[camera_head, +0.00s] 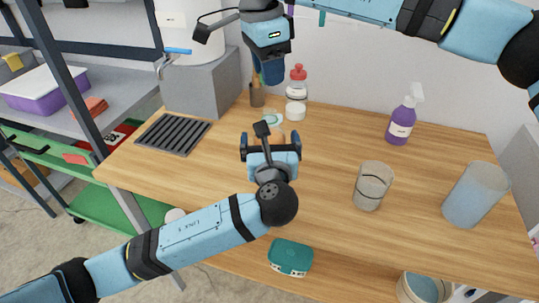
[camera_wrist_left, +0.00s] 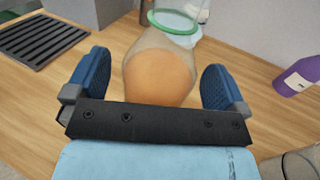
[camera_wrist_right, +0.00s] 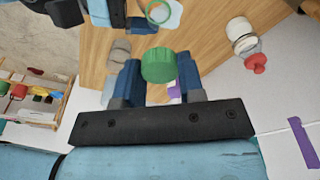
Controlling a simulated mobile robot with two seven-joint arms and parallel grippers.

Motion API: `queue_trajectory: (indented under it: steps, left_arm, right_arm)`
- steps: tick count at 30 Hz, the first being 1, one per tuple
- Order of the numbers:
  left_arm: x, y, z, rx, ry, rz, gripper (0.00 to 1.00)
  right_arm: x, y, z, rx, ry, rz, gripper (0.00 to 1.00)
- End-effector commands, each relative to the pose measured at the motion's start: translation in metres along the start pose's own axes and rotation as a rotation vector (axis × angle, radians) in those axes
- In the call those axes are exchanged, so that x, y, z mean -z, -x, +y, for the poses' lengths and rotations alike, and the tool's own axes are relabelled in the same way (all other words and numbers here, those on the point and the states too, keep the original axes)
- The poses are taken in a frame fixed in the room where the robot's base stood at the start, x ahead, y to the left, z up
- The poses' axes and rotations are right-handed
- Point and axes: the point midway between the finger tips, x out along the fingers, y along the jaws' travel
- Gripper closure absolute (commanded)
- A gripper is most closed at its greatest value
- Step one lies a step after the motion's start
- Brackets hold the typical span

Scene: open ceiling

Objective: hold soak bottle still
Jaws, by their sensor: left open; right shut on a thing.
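The soak bottle (camera_wrist_left: 160,78), clear with orange contents, stands between the spread blue fingers of my left gripper (camera_wrist_left: 157,88) in the left wrist view. In the head view my left gripper (camera_head: 271,150) mostly hides it. My left gripper is open, with a finger to each side of the bottle and visible gaps. A green-rimmed ring (camera_wrist_left: 175,22) shows behind the bottle's top; it also shows in the right wrist view (camera_wrist_right: 158,12). My right gripper (camera_head: 272,72) is shut on a ridged green cap (camera_wrist_right: 158,66), above the table and beyond the left gripper.
A red-capped bottle (camera_head: 297,88) stands at the back, a purple spray bottle (camera_head: 400,123) at the back right. A clear glass (camera_head: 372,186) and a taller cylinder (camera_head: 475,194) stand right. A dark slatted rack (camera_head: 173,134) lies left. Bare wood lies between.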

Motion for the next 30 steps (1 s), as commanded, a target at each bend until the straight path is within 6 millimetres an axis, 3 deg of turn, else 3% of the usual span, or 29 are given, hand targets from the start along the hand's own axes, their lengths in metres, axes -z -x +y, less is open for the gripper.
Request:
queue_trajectory:
  steps: [11,20,25,30]
  left_arm:
    - [0.000,-0.005,0.000,0.000,0.000,0.001,0.00]
    - [0.000,-0.005,0.000,0.000,0.000,0.001,0.67]
    - [0.000,-0.005,0.000,0.000,0.000,0.001,0.68]
    - [0.000,-0.005,0.000,0.000,0.000,0.001,0.68]
  right_arm:
    - [0.000,0.000,0.000,0.000,0.000,0.000,0.86]
    - [0.000,0.000,0.000,0.000,0.000,0.000,0.86]
    - [-0.001,-0.006,0.000,-0.001,0.000,0.001,0.86]
    - [-0.004,-0.030,0.001,-0.002,0.001,0.000,0.86]
